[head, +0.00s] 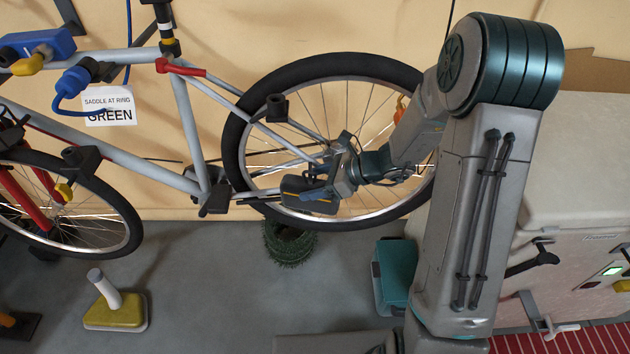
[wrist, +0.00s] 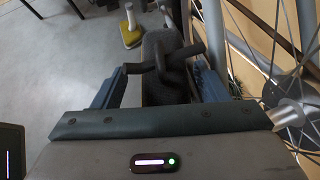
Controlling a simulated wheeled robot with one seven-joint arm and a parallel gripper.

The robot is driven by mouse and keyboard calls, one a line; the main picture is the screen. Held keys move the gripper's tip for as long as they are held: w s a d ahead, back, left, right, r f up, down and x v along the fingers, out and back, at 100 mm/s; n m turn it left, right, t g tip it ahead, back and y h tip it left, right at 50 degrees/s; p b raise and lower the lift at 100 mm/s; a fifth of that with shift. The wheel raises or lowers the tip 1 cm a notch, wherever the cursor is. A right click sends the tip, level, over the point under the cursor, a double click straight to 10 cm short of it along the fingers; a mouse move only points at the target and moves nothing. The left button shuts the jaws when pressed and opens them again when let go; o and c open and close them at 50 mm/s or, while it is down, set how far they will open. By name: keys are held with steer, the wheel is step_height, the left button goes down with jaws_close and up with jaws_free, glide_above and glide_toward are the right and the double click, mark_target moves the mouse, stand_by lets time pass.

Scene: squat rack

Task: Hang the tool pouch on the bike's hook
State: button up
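The tool pouch appears to be the dark case with a thin yellow stripe (head: 312,206) in front of the lower rear wheel. In the wrist view its dark body (wrist: 160,88) hangs between the fingers, with a thick bar and loop on top. My gripper (head: 318,192) is at the pouch's top; in the wrist view its blue fingers (wrist: 163,68) meet the two ends of that bar. The bike (head: 186,120) is against the wall. A dark block-like fitting (head: 277,107) sits on its rear stay, above the pouch; I cannot tell whether it is the hook.
A green bristly ring (head: 290,243) lies on the floor below the rear wheel. A yellow-based stand (head: 115,312) is on the floor at left, a teal box (head: 394,272) beside my arm. A pale cabinet (head: 575,190) stands at right. A sign (head: 109,106) reads "SADDLE AT RING GREEN".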

steer(key=shift+w+d+r, duration=0.1)
steer(key=shift+w+d, duration=0.05)
steer(key=shift+d+r, duration=0.15)
steer(key=p+v, duration=0.1)
steer(key=v, duration=1.2)
steer(key=shift+s+p, duration=0.2)
steer(key=shift+p, duration=0.15)
steer(key=s+d+r+n+h+p, duration=0.1)
steer(key=s+r+n+h+p, duration=0.7)
steer(key=s+r+n, duration=0.8)
steer(key=shift+s+n+h, duration=0.3)
steer(key=shift+n+h, duration=1.2)
steer(key=shift+n, duration=1.3)
steer(key=shift+d, duration=0.1)
